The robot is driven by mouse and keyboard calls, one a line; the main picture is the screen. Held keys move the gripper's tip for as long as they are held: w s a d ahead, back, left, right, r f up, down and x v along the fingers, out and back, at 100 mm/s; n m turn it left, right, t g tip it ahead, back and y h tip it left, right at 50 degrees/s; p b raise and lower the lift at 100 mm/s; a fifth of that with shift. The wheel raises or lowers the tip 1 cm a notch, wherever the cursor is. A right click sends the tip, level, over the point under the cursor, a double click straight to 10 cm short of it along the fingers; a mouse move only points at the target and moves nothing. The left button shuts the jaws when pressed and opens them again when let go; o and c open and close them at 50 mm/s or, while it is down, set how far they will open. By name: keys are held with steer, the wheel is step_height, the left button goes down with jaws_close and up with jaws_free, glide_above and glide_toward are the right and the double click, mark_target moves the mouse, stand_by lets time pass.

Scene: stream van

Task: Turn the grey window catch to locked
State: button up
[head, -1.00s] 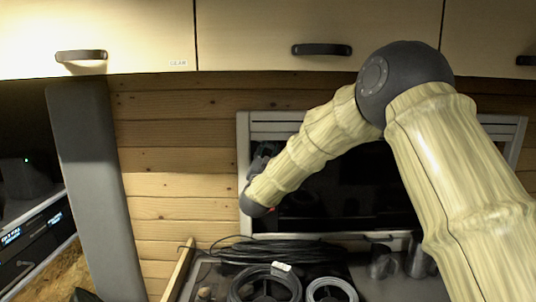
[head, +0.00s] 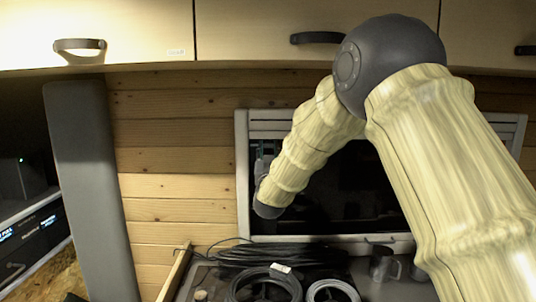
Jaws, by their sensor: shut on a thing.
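The window (head: 350,190) has a pale grey frame and dark glass, set in the plank wall. My gripper (head: 260,155) is at the left side of its frame, at upper-middle height. Only a small dark part of it shows past my arm. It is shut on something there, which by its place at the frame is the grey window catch. The catch itself is hidden behind my gripper and wrist, so its turn angle cannot be seen.
Below the window, a bench top holds a black cable bundle (head: 285,253), cable coils (head: 265,285) and dark metal mugs (head: 383,265). Cabinets (head: 300,30) hang above. A tall grey panel (head: 92,190) and lit equipment (head: 30,230) stand left.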

steer(key=o, duration=0.7)
steer(key=shift+o, duration=0.2)
steer(key=v, duration=1.2)
steer(key=shift+f, duration=0.1)
